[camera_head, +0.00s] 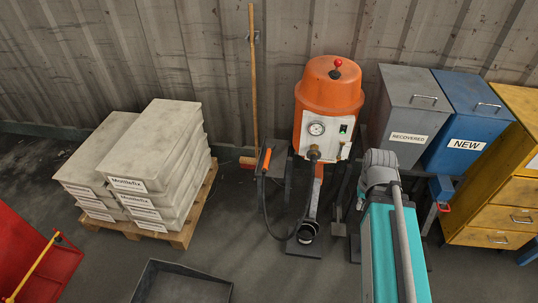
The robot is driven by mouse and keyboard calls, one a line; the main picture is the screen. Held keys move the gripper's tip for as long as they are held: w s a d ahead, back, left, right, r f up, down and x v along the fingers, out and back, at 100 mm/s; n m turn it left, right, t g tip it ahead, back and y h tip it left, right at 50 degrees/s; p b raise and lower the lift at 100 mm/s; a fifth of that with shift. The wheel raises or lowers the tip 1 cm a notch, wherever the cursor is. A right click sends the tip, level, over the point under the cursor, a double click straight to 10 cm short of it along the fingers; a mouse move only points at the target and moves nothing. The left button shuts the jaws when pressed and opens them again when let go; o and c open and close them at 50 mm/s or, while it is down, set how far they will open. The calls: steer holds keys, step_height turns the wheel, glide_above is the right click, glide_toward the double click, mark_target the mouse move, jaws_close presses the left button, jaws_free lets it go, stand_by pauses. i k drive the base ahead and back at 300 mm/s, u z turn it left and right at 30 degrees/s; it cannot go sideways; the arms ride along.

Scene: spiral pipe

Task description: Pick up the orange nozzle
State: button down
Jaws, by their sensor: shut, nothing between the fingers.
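An orange, stick-shaped piece that looks like the nozzle (267,160) rests tilted at the top of a dark stand (276,158), left of the orange-topped machine (331,88). A black hose (267,222) loops from the stand area down to the machine's base. My arm, a grey joint with a teal and grey body, rises at the lower right, in front of the machine's right side. My gripper cannot be made out in this view. It is not seen touching the nozzle.
A pallet (184,235) of grey Mottlefix bags (155,150) stands left. A grey RECOVERED bin (408,115), a blue NEW bin (466,120) and yellow drawers (505,190) stand right. A broom (254,80) leans behind. A dark tray (180,285) and red cart (30,255) are in front.

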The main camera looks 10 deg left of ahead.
mark_target(270, 147)
steer(key=u, duration=0.15)
steer(key=i, duration=0.75)
steer(key=u, duration=0.45)
steer(key=i, duration=0.6)
steer(key=u, duration=0.25)
